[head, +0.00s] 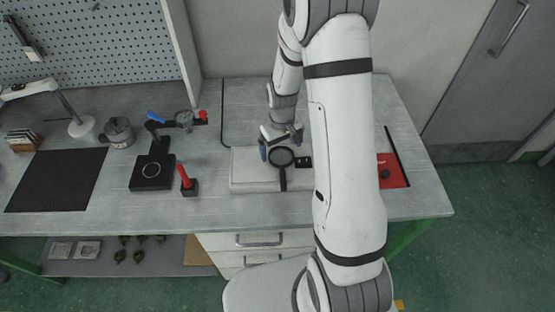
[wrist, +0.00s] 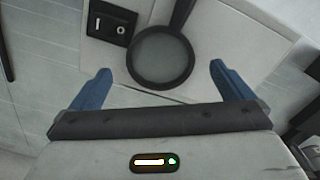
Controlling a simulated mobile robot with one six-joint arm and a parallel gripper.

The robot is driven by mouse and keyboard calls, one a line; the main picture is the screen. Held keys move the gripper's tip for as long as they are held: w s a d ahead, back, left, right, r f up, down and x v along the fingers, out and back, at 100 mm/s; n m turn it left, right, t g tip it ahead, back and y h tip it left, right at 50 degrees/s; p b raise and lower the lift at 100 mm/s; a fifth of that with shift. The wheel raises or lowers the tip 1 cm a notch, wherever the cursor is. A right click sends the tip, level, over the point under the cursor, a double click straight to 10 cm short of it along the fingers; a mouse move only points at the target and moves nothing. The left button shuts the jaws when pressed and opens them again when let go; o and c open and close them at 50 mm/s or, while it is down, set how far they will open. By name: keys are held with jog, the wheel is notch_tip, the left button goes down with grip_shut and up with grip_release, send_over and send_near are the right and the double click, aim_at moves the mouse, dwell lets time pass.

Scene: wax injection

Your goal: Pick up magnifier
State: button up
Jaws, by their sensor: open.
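The magnifier (head: 283,158) has a round black rim, a grey lens and a black handle. It lies on a white box-like block (head: 250,175) on the bench, its handle toward the front edge. In the wrist view the magnifier's rim (wrist: 134,66) is ahead of my gripper, with the handle at the top. My gripper (wrist: 160,80) is open, its two blue fingers apart on either side of the lens's near edge. It holds nothing. In the head view my gripper (head: 278,146) is just behind the magnifier, partly hidden by my arm.
A small black switch panel (wrist: 111,23) sits on the block beside the magnifier. To the left stand a red-handled tool (head: 186,178), a black stand (head: 153,172) and a metal pot (head: 119,131). A red mat (head: 392,172) lies right of my arm.

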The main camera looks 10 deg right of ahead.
aim_at(280, 157)
jog(key=shift+f, duration=1.2)
jog(key=shift+c, duration=0.2)
jog(key=c, duration=1.1)
